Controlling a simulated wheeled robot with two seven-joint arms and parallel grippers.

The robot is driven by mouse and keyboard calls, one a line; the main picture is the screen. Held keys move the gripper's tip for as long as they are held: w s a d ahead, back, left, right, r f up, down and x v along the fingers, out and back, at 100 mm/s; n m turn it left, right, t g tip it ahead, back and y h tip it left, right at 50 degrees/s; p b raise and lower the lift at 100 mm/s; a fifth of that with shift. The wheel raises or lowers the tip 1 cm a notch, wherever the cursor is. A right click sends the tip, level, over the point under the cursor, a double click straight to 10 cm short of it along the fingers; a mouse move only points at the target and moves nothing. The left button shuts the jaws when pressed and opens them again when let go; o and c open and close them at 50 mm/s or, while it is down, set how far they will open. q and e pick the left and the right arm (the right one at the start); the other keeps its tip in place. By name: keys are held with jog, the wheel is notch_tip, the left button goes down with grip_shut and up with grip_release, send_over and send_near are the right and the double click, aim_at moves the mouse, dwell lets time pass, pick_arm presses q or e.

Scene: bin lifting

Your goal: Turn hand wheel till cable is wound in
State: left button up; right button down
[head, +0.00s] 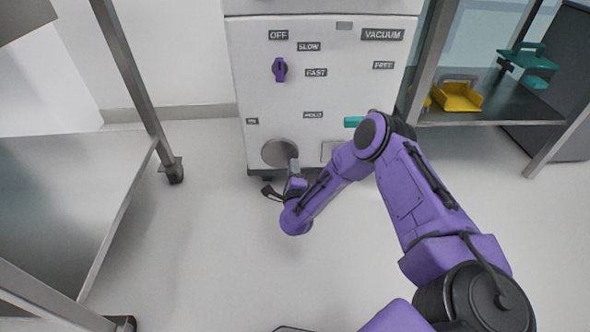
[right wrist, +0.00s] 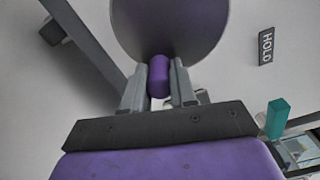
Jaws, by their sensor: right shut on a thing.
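The hand wheel (head: 278,150) is a grey disc low on the front of a white cabinet. In the right wrist view the wheel (right wrist: 165,25) fills the top middle, with a purple knob (right wrist: 159,76) near its lower rim. My right gripper (right wrist: 159,88) is shut on this knob, one finger on each side. In the head view my right gripper (head: 294,166) reaches the wheel's lower right edge, and the knob is hidden. I cannot make out a cable in either view. My left gripper is not in view.
The white cabinet (head: 330,95) has a purple selector (head: 280,69) and a teal handle (head: 353,122), which also shows in the right wrist view (right wrist: 277,118). A metal table (head: 60,180) stands left. A shelf (head: 490,108) at right holds a yellow bin (head: 458,97). Floor between is clear.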

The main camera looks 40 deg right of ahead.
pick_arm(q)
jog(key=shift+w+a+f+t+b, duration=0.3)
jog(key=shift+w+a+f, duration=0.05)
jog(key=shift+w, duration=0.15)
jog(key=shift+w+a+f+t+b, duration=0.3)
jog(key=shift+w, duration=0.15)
pick_arm(e)
jog(key=m, duration=0.1)
jog(key=f+m, duration=0.1)
jog(key=a+m, duration=0.1)
jog(key=shift+w+f, duration=0.15)
jog(key=shift+w, duration=0.1)
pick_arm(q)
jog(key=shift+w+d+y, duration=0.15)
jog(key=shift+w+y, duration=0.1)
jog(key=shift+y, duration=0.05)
pick_arm(e)
jog(key=shift+a+m, duration=0.15)
jog(key=shift+m, duration=0.55)
jog(key=shift+w, duration=0.1)
jog(key=c, duration=0.9)
grip_release()
